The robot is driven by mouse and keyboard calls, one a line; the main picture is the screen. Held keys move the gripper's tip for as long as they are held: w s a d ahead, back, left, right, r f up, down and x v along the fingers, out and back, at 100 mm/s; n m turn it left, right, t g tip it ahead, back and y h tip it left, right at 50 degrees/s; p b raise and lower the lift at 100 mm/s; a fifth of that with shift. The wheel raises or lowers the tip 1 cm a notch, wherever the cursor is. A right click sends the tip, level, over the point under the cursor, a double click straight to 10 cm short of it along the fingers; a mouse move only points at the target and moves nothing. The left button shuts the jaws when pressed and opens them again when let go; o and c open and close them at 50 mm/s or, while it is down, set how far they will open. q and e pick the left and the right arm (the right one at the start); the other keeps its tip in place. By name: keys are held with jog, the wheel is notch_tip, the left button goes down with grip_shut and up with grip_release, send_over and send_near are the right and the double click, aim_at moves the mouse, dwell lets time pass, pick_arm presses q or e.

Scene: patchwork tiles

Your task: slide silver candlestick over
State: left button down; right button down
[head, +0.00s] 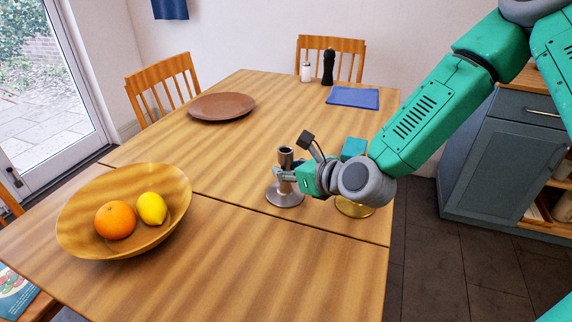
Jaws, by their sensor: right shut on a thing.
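The silver candlestick (285,194) stands upright on the wooden table, right of the middle of the head view. Its round base and the top of its stem show. My right gripper (284,178) is shut on the candlestick's stem, reaching in from the right; the fingers hide part of the stem. The base appears to rest on the tabletop. My left gripper is not in view.
A gold base (355,208) shows partly behind my right wrist. A wooden bowl (80,235) holds an orange (115,220) and a lemon (152,208). A brown plate (221,107), blue cloth (352,97), pepper mill (328,68) and salt shaker (306,72) stand farther back. The table's centre is clear.

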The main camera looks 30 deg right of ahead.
jog(key=shift+s+a+f+b, duration=0.1)
jog(key=shift+s+a+b, duration=0.1)
jog(key=shift+s+a, duration=0.85)
jog(key=shift+s+a+r+b, duration=0.15)
jog(key=shift+s+a, duration=0.65)
jog(key=shift+s, duration=0.55)
jog(key=shift+s+a+f+b, duration=0.2)
jog(key=shift+s+a, duration=0.7)
jog(key=shift+s, duration=0.3)
jog(key=s+a+p, duration=0.1)
jog(key=p, duration=0.2)
jog(key=shift+s+r, duration=0.15)
jog(key=shift+r, duration=0.05)
jog(key=shift+s+a+p, duration=0.45)
jog(key=shift+s+p, duration=0.2)
jog(key=shift+p, duration=0.5)
jog(key=shift+s+a+p, duration=0.8)
jog(key=shift+s+p, duration=0.05)
jog(key=shift+s, duration=0.2)
jog(key=shift+s+a+p, duration=0.8)
jog(key=shift+s, duration=0.2)
jog(key=shift+s+a+p, duration=0.6)
jog(key=shift+s+a, duration=0.3)
jog(key=shift+s, duration=0.2)
jog(key=shift+s+a+p, duration=0.35)
jog(key=shift+s+a, duration=0.55)
jog(key=shift+s, duration=0.25)
jog(key=c, duration=1.4)
grip_release()
jog(key=shift+o, duration=0.2)
